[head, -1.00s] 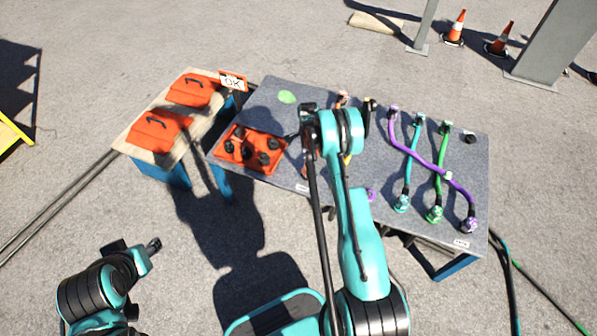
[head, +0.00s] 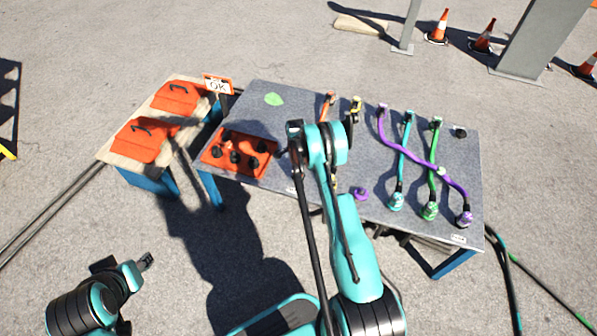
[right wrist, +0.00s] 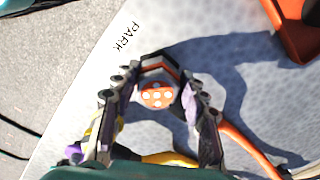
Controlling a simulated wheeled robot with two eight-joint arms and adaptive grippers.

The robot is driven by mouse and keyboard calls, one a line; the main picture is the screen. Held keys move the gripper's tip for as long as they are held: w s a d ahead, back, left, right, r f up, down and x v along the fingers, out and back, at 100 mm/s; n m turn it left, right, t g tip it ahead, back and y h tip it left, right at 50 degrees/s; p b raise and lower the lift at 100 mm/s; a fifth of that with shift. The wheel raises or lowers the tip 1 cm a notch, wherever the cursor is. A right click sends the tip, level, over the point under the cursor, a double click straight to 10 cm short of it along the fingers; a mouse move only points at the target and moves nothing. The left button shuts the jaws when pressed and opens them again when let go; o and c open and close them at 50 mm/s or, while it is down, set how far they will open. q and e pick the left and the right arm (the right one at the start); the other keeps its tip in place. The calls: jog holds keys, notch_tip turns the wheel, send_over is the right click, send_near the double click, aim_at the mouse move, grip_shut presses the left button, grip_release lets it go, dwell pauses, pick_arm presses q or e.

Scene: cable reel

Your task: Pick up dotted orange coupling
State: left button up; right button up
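The dotted orange coupling (right wrist: 157,96), orange with white dots, shows in the right wrist view between the two fingers of my right gripper (right wrist: 158,82). The fingers stand apart on either side of it, with visible gaps, so the gripper looks open around it. An orange cable (right wrist: 243,148) runs to the lower right there. In the head view my right arm hides the coupling and most of the gripper; the orange cable's far end (head: 328,100) shows beyond the arm. My left gripper (head: 146,262) is low at the left, away from the table; its finger opening is too small to judge.
A yellow cable (right wrist: 168,159) passes close by the right gripper. Purple (head: 412,153), teal (head: 403,157) and green (head: 433,160) cables lie on the grey table (head: 300,98) to the right. An orange tray (head: 212,158) with black knobs is at the left, beside a bench with orange boxes (head: 140,140).

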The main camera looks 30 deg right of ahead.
jog(key=c, duration=0.5)
